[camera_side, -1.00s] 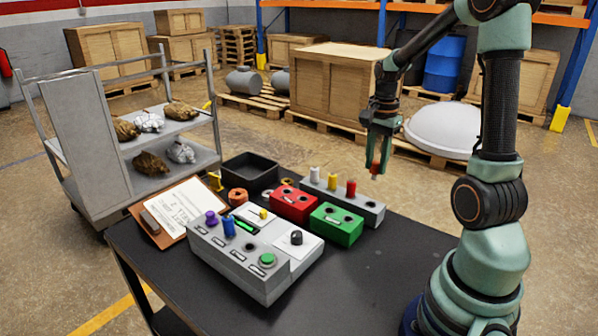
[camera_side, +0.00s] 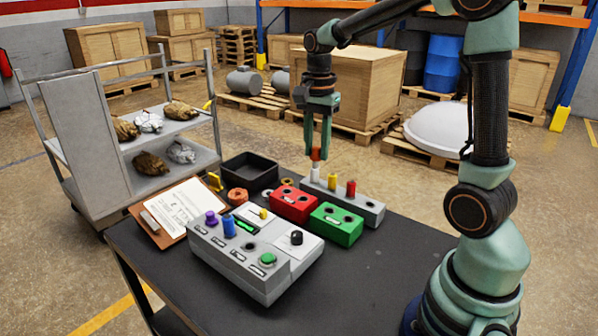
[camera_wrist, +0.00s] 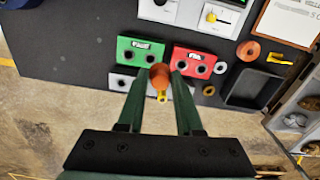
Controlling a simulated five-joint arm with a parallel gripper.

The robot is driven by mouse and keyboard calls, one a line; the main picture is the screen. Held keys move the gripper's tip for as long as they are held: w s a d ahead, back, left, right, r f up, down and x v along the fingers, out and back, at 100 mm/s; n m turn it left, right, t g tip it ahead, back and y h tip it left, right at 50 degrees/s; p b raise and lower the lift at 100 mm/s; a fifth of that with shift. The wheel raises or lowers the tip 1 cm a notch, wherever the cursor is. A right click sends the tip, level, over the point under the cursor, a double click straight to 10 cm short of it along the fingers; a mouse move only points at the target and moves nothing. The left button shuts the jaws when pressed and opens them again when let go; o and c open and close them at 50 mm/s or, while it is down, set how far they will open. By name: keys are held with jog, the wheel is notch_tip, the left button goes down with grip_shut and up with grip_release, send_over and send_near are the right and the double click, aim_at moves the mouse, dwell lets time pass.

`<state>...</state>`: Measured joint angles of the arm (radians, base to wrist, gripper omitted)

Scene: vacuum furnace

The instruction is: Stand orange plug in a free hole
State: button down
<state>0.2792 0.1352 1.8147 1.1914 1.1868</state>
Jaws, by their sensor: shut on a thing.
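My gripper (camera_side: 317,140) is shut on the orange plug (camera_side: 316,154) and holds it above the far-left end of the grey rack (camera_side: 373,217). In the wrist view the orange plug (camera_wrist: 158,72) shows between the fingertips, with a yellow plug (camera_wrist: 162,97) just beyond it. In the side view a white plug (camera_side: 314,174), a yellow plug (camera_side: 332,182) and a red plug (camera_side: 351,188) stand in the rack. The rack's right end has an open hole (camera_side: 371,203). The red block (camera_side: 293,211) and green block (camera_side: 337,232) show dark open holes on top.
A grey control box (camera_side: 255,270) with a purple plug (camera_side: 211,218), a blue plug (camera_side: 228,226) and a green button stands in front. The table's right front is clear.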

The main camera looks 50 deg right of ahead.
jog(key=w+a+f+n, duration=0.1)
jog(key=a+f, duration=0.3)
jog(key=a, duration=0.6)
jog(key=w+a+f+n, duration=0.1)
jog(key=a+f+n, duration=0.1)
jog(key=a+f, duration=0.3)
jog(key=shift+a+f, duration=0.3)
jog(key=shift+a, duration=2.1)
jog(key=shift+w+f, duration=0.1)
jog(key=shift+f, duration=1.3)
jog(key=shift+c, duration=0.5)
grip_release()
jog(key=shift+r, duration=0.15)
